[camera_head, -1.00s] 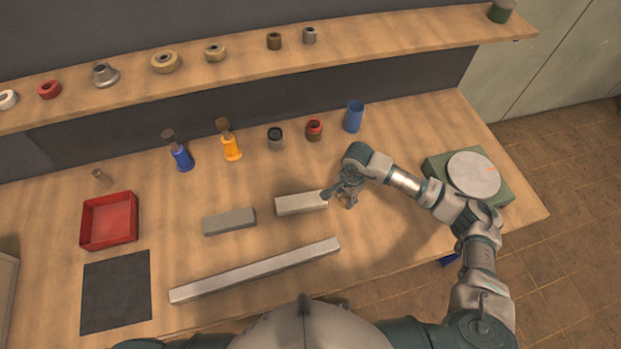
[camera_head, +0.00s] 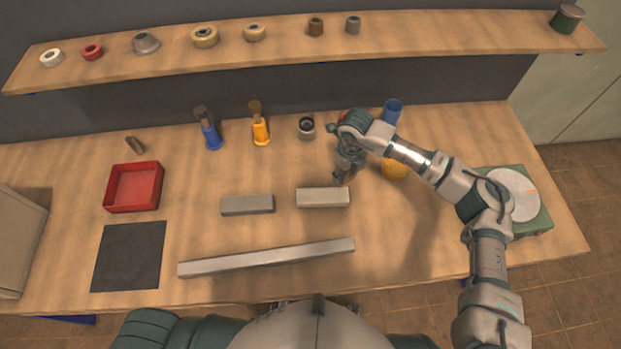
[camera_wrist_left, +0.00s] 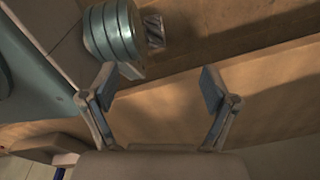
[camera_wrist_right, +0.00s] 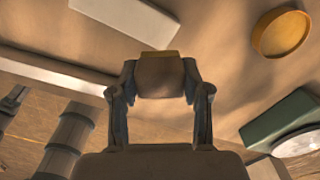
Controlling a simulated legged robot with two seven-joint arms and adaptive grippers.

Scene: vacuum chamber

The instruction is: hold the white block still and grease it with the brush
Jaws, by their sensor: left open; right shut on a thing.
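The white block (camera_head: 322,197) lies flat on the table, right of a darker grey block (camera_head: 247,204). It also shows at the top of the right wrist view (camera_wrist_right: 125,18). My right gripper (camera_head: 345,180) is just behind the block's right end. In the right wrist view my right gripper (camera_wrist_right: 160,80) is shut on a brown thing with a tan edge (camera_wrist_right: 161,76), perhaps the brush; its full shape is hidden. My left gripper (camera_wrist_left: 155,88) is open and empty near the table edge, out of the head view. A blue-handled brush (camera_head: 209,131) and an orange-handled brush (camera_head: 259,127) stand at the back.
A long grey bar (camera_head: 267,258) lies in front of the blocks. A yellow round dish (camera_head: 395,168) is right of my gripper, partly behind my arm. A blue cup (camera_head: 392,112) and grey jar (camera_head: 306,127) stand behind. A red tray (camera_head: 134,187) and dark mat (camera_head: 129,256) are left.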

